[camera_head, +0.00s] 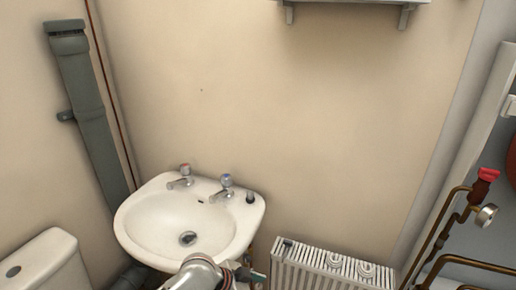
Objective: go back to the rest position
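A pale, rounded link of my arm comes in at the bottom edge, left of the middle, in front of the washbasin's lower rim (147,258). It appears to be my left arm. A small grey and dark part (246,274) at its right end may be my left gripper, but its fingers cannot be made out. I cannot tell whether it is open or shut, or whether it holds anything. My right gripper is not in view.
The basin has two taps (181,177) (223,188) and stands against a beige wall. A white radiator (320,268) is right of it, a cistern (45,262) at lower left. A grey pipe (88,115) runs down the left wall; copper pipes (440,228) are at right. A shelf (350,2) is above.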

